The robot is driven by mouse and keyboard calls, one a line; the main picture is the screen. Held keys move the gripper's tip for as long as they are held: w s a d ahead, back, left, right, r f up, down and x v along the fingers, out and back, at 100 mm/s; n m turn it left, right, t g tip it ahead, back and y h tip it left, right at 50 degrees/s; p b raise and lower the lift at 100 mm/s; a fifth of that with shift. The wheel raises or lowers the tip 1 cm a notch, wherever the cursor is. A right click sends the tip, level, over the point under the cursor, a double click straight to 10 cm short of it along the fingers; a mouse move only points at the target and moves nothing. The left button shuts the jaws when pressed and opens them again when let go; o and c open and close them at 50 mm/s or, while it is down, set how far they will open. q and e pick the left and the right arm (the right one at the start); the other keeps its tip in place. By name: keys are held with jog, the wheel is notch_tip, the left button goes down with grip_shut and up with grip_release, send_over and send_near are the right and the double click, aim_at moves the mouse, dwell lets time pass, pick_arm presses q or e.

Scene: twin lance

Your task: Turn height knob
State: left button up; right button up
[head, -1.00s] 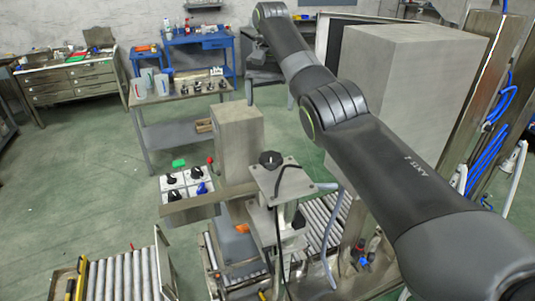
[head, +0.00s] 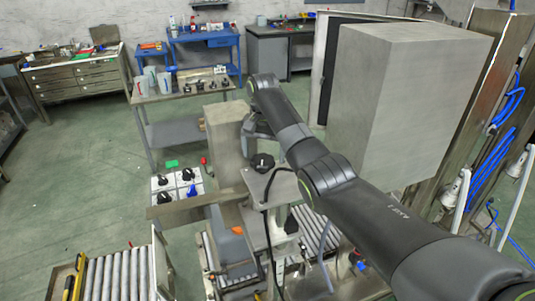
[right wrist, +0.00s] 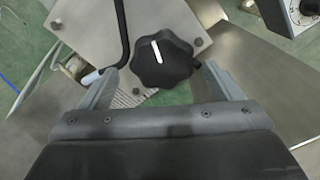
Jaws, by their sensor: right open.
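The black lobed height knob (head: 262,162) sits on top of a grey metal plate (head: 283,190) on a post. In the right wrist view the knob (right wrist: 162,60) has a white pointer line and shows just beyond my fingertips. My right gripper (right wrist: 159,74) is open, with one finger on each side of the knob and visible gaps to it. In the head view the right gripper (head: 256,138) hangs just above and behind the knob, partly hidden by my arm. My left gripper is not in view.
A panel with several dials (head: 178,186) stands left of the plate. A tall grey box (head: 228,143) is behind it. A black cable bends over the plate near the knob. Roller conveyors (head: 112,278) lie below, and a large grey cabinet (head: 400,105) stands right.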

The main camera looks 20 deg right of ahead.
jog(key=shift+w+a+f, duration=0.1)
jog(key=shift+f, duration=0.7)
jog(key=shift+c, duration=0.5)
jog(key=c, duration=0.9)
jog(key=shift+n, duration=0.3)
